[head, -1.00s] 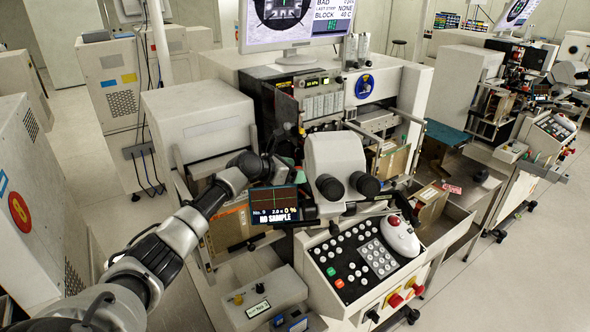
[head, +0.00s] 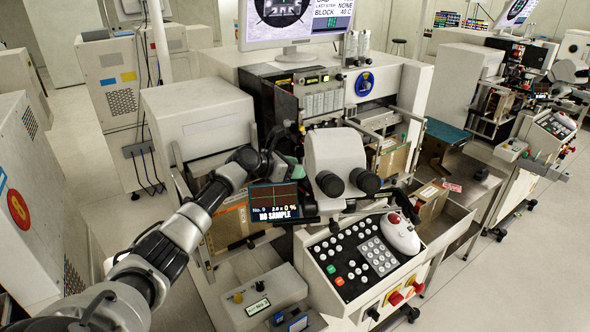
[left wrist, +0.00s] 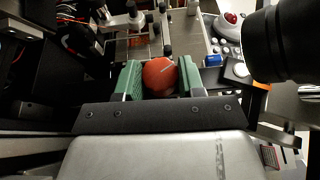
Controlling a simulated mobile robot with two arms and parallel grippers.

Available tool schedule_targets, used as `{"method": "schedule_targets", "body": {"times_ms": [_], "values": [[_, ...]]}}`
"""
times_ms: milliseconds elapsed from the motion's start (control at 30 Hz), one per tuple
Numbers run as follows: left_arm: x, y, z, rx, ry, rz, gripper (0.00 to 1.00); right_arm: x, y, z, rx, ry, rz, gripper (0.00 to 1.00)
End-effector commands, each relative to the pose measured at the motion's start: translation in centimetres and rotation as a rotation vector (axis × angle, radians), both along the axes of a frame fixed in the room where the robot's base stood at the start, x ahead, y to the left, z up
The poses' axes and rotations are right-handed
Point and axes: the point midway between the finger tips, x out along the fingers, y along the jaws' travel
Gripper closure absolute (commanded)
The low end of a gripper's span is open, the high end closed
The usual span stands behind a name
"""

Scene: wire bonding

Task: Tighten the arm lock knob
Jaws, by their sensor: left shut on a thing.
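In the left wrist view a red round knob (left wrist: 160,75) sits between the two green-padded fingers of my left gripper (left wrist: 161,80). The fingers are shut on it, one on each side. The knob's underside and its mount are hidden. In the head view my left arm reaches in from the left, and its gripper (head: 277,150) is at the machine just left of the white microscope head (head: 335,150). The fingertips are hard to make out there, and the knob is hidden. My right gripper is in neither view.
The microscope's dark eyepieces (head: 348,184) stand close right of my gripper. A small "NO SAMPLE" screen (head: 273,203) is just below my wrist. The keypad console (head: 357,255) with a red trackball (head: 394,219) lies in front. A grey cabinet (head: 198,115) stands to the left.

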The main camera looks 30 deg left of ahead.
Motion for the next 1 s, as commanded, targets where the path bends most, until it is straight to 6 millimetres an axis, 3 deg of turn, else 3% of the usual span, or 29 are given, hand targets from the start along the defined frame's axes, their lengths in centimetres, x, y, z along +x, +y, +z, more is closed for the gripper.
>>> {"method": "schedule_targets", "body": {"times_ms": [500,1000], "values": [[0.3,0.2,-0.3,-0.005,-0.002,-0.334,0.85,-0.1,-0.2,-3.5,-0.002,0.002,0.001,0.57],[0.3,0.3,-0.1,-0.002,0.001,-0.474,0.85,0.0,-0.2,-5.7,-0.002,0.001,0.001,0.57]]}}
